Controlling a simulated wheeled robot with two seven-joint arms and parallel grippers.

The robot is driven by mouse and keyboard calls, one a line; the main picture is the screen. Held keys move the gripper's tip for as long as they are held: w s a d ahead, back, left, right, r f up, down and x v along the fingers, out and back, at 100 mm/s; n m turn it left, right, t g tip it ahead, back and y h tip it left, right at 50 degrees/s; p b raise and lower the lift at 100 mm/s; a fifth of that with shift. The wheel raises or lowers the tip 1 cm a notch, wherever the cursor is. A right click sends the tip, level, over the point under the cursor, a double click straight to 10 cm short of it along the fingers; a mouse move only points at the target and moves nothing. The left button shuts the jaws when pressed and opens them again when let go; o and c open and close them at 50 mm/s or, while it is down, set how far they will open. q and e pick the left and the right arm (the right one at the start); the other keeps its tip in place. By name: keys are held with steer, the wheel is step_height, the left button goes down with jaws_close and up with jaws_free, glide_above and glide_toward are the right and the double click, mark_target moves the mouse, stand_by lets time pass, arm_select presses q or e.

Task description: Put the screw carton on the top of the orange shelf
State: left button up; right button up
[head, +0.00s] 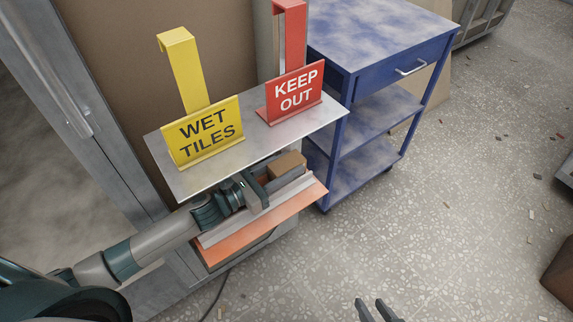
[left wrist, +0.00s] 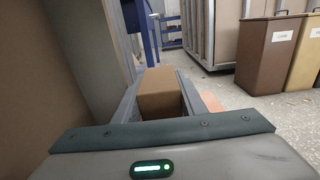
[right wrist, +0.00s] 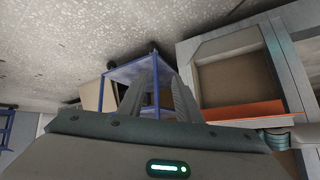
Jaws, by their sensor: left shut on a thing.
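The screw carton is a small plain brown box (head: 287,163); in the left wrist view it (left wrist: 160,92) sits between the two fingers. My left gripper (head: 283,182) is shut on it, over the orange shelf (head: 270,222) and under the metal ledge. I cannot tell whether the carton touches the shelf surface, as the gripper and ledge hide its underside. The orange shelf's edge also shows in the right wrist view (right wrist: 245,112). My right gripper (head: 376,310) is open and empty over the floor; its fingers also show in the right wrist view (right wrist: 165,90).
The metal ledge (head: 205,180) just above my left gripper carries a yellow WET TILES sign (head: 207,134) and a red KEEP OUT sign (head: 295,92). A blue cart (head: 372,65) stands close to the right. Speckled floor (head: 450,220) at right is mostly clear.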

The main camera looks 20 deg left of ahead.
arm_select(q)
steer(key=o, duration=1.4)
steer(key=shift+r+p, duration=0.5)
steer(key=shift+r, duration=0.05)
steer(key=shift+s+a+f, duration=0.1)
steer(key=shift+s+a, duration=0.15)
steer(key=shift+s, duration=0.05)
steer(key=v, duration=1.1)
steer(key=shift+a+b, duration=0.1)
steer(key=shift+b, duration=0.25)
